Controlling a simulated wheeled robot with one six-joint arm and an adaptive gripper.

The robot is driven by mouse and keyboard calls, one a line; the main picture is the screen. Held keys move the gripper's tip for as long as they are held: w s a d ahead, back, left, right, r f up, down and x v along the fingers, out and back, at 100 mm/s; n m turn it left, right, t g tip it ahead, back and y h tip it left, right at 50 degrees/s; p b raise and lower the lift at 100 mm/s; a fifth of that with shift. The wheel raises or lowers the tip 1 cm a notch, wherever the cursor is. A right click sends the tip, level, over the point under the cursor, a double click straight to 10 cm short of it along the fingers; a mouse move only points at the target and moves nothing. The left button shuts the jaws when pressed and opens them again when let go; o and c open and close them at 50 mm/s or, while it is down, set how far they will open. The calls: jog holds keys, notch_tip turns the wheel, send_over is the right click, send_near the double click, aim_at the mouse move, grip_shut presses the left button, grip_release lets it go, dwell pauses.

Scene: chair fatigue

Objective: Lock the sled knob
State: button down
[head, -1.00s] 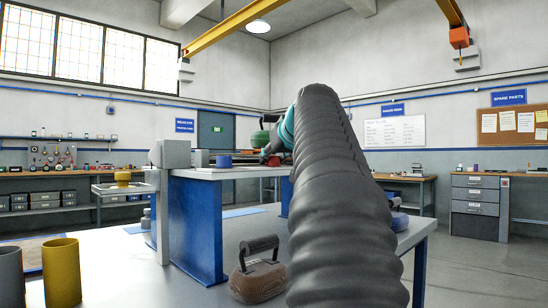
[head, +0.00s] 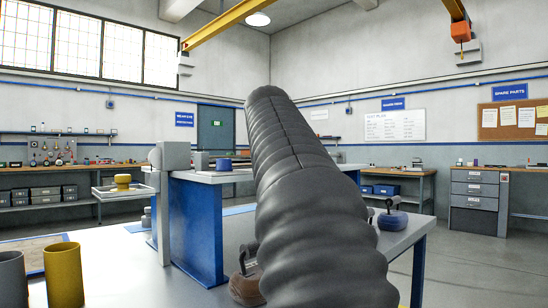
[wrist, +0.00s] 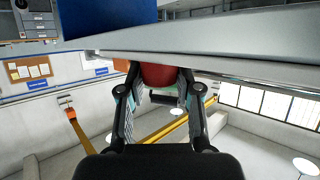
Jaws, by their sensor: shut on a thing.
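In the wrist view, which is upside down, my gripper (wrist: 160,84) has its two fingers closed on the sides of a rounded red knob (wrist: 158,74). The knob sits against the long grey edge of a flat surface (wrist: 230,62). I take it for the sled knob; any lock marking on it is not visible. In the head view my dark ribbed arm hides the gripper and the knob. The blue-legged test bench (head: 196,225) shows to the left of my arm, with a grey upright (head: 165,215) at its corner.
A brown handled weight (head: 246,288), partly behind my arm, and a blue one (head: 393,221) stand on the grey table. Yellow (head: 64,275) and grey (head: 11,280) cylinders stand at front left. A blue ring (head: 224,164) sits on the bench. Table is clear at left centre.

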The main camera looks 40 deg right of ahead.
dwell(0.3)
jog(key=c, duration=0.8)
grip_release()
jog(key=v, duration=1.2)
